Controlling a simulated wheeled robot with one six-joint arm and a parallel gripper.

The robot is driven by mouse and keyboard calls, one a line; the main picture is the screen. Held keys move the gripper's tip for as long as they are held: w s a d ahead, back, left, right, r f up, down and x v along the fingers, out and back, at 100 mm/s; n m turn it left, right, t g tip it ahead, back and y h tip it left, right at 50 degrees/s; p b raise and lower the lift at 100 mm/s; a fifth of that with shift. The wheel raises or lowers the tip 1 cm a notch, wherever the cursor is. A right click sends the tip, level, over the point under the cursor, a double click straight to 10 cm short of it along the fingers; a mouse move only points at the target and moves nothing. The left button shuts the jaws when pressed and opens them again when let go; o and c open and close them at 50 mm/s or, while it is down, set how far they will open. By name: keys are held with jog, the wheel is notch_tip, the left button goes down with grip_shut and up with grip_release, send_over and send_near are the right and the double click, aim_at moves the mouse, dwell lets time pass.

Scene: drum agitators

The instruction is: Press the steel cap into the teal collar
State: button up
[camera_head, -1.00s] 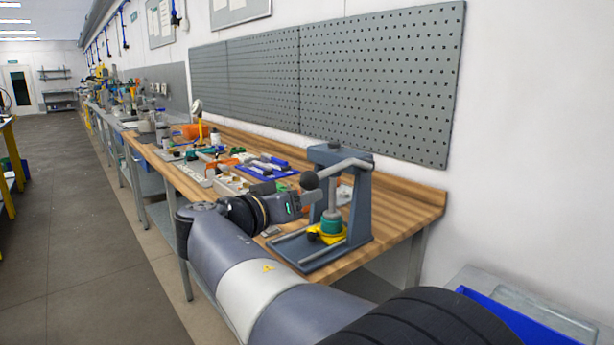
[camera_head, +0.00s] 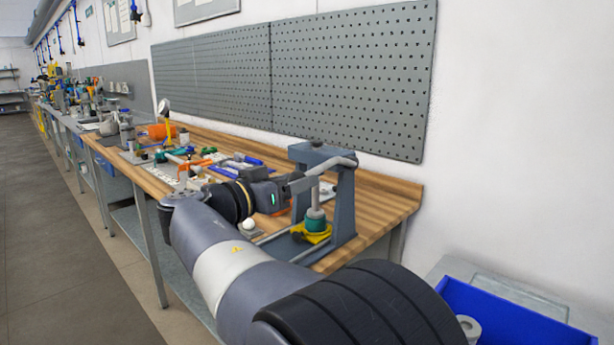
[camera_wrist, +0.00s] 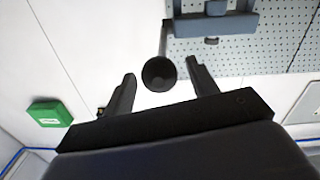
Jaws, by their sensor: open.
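The teal collar (camera_head: 315,225) sits upright on a yellow base (camera_head: 311,237) in the bench press (camera_head: 345,205). A grey piece (camera_head: 315,213) rests on the collar under the press ram (camera_head: 315,194); I cannot tell where the steel cap ends and the ram begins. The press lever (camera_head: 333,164) slants down to the left, towards my gripper (camera_head: 300,184). In the wrist view, the lever's dark round knob (camera_wrist: 159,75) shows between my two spread fingers (camera_wrist: 159,69). My gripper is open; whether a finger touches the knob is unclear. The gripper hides the knob in the head view.
The press stands near the right end of the wooden bench (camera_head: 385,193), before a grey pegboard (camera_head: 350,80). Trays and small tools clutter the bench to the left. A blue bin (camera_head: 520,325) with a grey ring-shaped part (camera_head: 468,328) is at lower right.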

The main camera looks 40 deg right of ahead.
jog(key=shift+w+d, duration=0.1)
jog(key=shift+d, duration=1.85)
grip_shut()
